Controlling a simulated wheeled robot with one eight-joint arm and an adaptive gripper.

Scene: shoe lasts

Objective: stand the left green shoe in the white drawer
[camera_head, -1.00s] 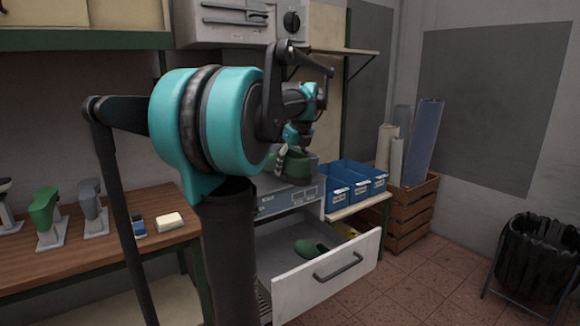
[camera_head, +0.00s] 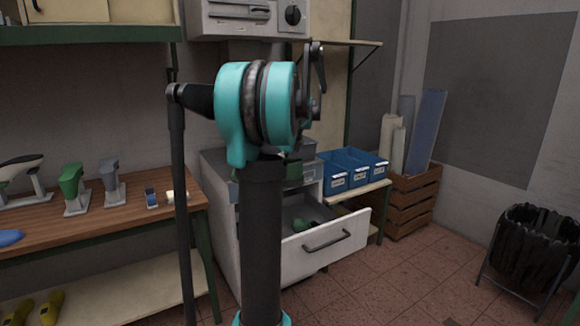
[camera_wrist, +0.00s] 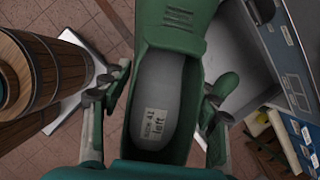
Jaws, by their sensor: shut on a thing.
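A green shoe (camera_wrist: 160,40) with a label reading "41 left" inside is held between the fingers of my gripper (camera_wrist: 155,98), which is shut on it. In the head view my own arm hides most of my gripper and of this shoe. The white drawer (camera_head: 326,246) stands pulled open, and a second green shoe (camera_head: 301,225) lies in it. In the wrist view the drawer (camera_wrist: 248,65) is right of the held shoe, and the second shoe (camera_wrist: 228,88) shows partly behind the right finger.
A wooden bench (camera_head: 110,220) at left carries a green stand (camera_head: 71,182) and a grey one (camera_head: 110,180). A black bin (camera_head: 530,250) stands far right. The floor between is clear.

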